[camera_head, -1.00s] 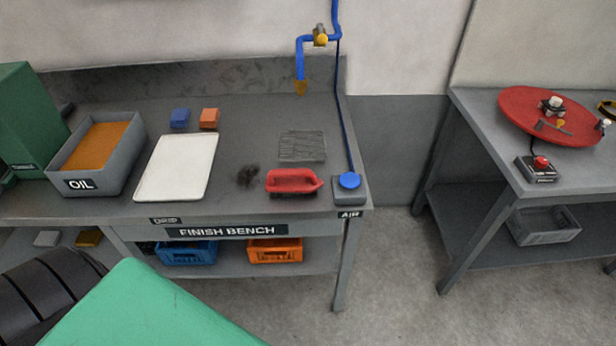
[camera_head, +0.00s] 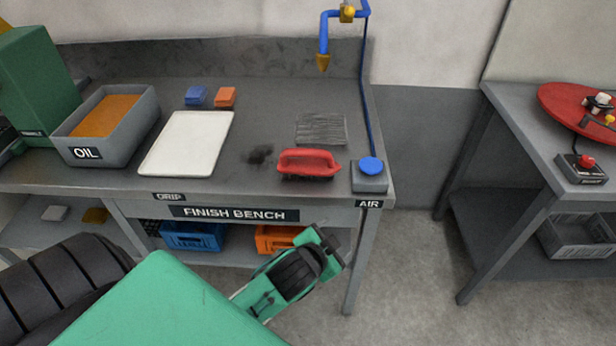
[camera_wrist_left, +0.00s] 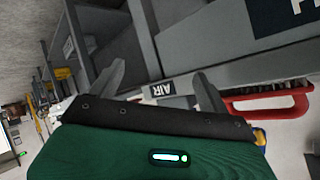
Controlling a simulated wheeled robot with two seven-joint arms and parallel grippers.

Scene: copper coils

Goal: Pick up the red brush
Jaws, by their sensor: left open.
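The red brush (camera_head: 308,165) lies on the finish bench near its front right edge, its handle loop up. A red looped shape that looks like the brush handle (camera_wrist_left: 265,112) shows at the right of the left wrist view. My left gripper (camera_head: 328,245) is in front of the bench, below and apart from the brush. In the left wrist view my left gripper (camera_wrist_left: 160,76) has its fingers spread, with nothing between them. My right gripper is not seen.
A wire-like grey pad (camera_head: 320,129) lies behind. A white tray (camera_head: 188,143) and an OIL bin (camera_head: 104,153) are left. Blue and orange crates (camera_head: 190,238) sit below.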

